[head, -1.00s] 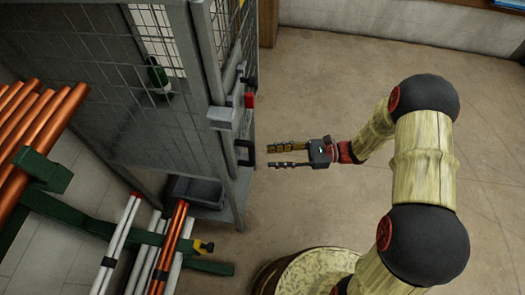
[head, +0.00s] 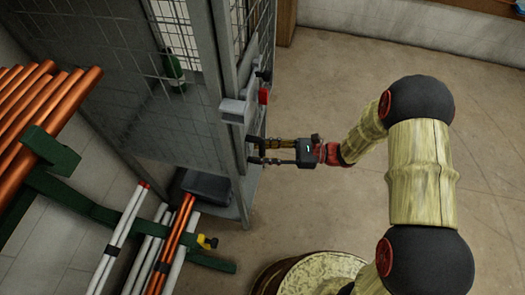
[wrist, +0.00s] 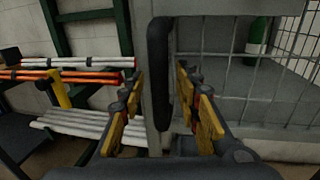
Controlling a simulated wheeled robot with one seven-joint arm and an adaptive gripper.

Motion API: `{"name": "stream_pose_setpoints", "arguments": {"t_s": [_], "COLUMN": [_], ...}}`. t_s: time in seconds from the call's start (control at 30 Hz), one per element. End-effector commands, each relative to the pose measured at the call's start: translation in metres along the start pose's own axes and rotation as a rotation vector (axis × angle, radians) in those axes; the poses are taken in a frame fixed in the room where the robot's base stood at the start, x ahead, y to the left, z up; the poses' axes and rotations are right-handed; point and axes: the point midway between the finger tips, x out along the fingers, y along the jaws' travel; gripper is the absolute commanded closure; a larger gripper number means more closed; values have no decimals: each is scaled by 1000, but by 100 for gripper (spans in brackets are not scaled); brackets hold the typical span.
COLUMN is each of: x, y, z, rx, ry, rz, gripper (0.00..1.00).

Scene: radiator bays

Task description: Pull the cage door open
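The cage door (head: 241,60) is a grey metal frame with wire mesh, seen nearly edge-on in the head view. It looks closed. Its black vertical bar handle (wrist: 158,65) stands in the middle of the wrist view. In the head view, the handle is partly hidden by my fingers. My gripper (head: 262,151) reaches the door edge from the right, its yellow-padded fingers apart. In the wrist view, one finger is on each side of the handle. Gaps show between the handle and both pads, so the gripper is open around it.
A grey latch box (head: 237,111) and a red part (head: 263,96) sit above the handle. A green bottle (head: 175,70) stands inside the cage. A green rack (head: 70,195) with copper and white pipes is at the left.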

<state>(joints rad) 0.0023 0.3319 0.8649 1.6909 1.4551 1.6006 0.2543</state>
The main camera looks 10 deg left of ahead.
Motion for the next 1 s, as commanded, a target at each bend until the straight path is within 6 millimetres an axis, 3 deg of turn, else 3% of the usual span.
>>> {"name": "stream_pose_setpoints", "arguments": {"t_s": [0.63,1.0], "x": [0,0], "y": [0,0], "z": [0,0], "rx": [0,0], "ry": [0,0], "rz": [1,0], "gripper": [100,100]}}
